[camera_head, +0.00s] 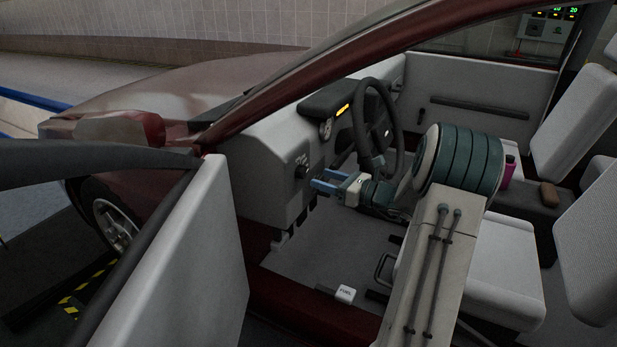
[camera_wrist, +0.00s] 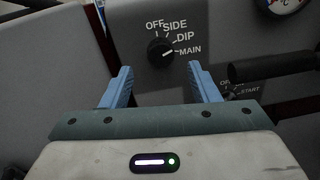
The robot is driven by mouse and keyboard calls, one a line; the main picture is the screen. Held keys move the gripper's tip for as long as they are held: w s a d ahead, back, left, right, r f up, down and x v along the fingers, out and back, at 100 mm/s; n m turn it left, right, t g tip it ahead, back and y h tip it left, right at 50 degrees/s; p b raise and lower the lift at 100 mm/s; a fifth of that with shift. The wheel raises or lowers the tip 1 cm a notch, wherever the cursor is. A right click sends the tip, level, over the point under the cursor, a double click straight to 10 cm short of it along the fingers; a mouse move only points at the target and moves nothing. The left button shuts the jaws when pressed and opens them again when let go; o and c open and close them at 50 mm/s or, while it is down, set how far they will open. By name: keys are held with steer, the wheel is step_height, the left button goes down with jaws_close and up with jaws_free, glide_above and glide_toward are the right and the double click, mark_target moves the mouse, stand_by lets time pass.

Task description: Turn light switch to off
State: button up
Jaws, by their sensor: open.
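The light switch is a black round knob (camera_wrist: 160,48) on the grey dashboard panel, with the words OFF, SIDE, DIP and MAIN around its upper and right side. Its white mark appears to point right, toward MAIN. In the head view the knob (camera_head: 302,171) is on the dashboard end, left of the steering wheel. My gripper (camera_wrist: 160,69) is open and empty, its blue fingers spread to either side of the knob's line. In the head view my gripper (camera_head: 316,184) is close in front of the knob; touching cannot be told.
The steering wheel (camera_head: 378,130) is right of and behind my gripper. The open car door (camera_head: 190,265) stands at left, and seats (camera_head: 500,260) are at right.

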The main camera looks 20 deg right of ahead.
mark_target(305, 173)
steer(key=shift+x, duration=2.75)
steer(key=shift+b, duration=0.3)
steer(key=c, duration=1)
